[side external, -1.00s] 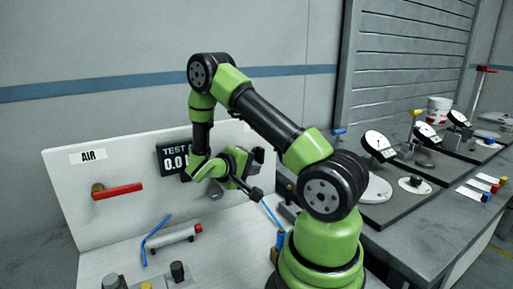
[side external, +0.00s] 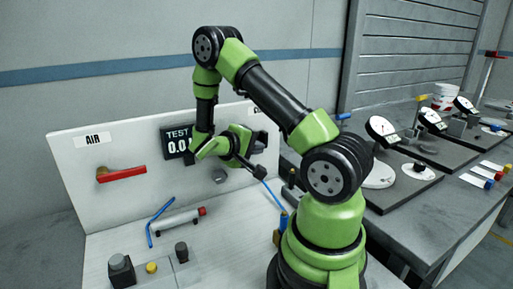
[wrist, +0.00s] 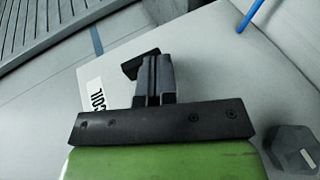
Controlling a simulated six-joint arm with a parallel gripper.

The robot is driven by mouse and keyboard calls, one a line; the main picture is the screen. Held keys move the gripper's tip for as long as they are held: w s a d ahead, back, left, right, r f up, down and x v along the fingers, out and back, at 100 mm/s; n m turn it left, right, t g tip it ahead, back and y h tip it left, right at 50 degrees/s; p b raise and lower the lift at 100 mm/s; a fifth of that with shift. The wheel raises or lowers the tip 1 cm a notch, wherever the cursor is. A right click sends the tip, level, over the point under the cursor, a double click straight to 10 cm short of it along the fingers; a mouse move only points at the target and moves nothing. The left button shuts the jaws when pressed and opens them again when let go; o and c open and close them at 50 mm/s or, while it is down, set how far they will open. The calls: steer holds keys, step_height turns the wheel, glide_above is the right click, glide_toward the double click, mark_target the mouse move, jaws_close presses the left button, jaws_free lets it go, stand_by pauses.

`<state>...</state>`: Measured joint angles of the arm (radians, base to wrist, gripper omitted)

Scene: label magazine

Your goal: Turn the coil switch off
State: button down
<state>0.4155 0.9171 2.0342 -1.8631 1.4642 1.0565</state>
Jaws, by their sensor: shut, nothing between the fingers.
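The "COIL" label (wrist: 97,92) shows upside down in the wrist view, partly hidden by my gripper (wrist: 152,62). My gripper's black fingers are shut together with nothing between them. A dark block, which looks like the coil switch (wrist: 131,69), shows just beyond and left of the fingertips. I cannot tell whether they touch. In the side view the dark switch (side external: 261,140) shows on the right of the white panel, below a mostly hidden label. My gripper (side external: 259,173) is in front of the panel and below it there. The switch's exact setting is hard to read.
A red-handled AIR valve (side external: 122,174) and a test display (side external: 177,141) are on the panel. A grey knob (wrist: 293,148) sits beside my gripper. A blue rod (side external: 274,194) stands close below it.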

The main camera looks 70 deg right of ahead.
steer(key=v, duration=1)
steer(key=s+a+r+n+t+y, duration=0.1)
steer(key=s+a+r+t+y, duration=0.3)
steer(key=a, duration=0.6)
steer(key=s+a+r+n+t+y, duration=0.1)
steer(key=s+a+r+t+y, duration=0.3)
steer(key=a+r+t+y, duration=0.5)
steer(key=shift+s+a+r+n+t+y, duration=0.3)
steer(key=shift+a+r+n+y, duration=0.15)
steer(key=shift+y, duration=0.25)
steer(key=shift+d, duration=0.1)
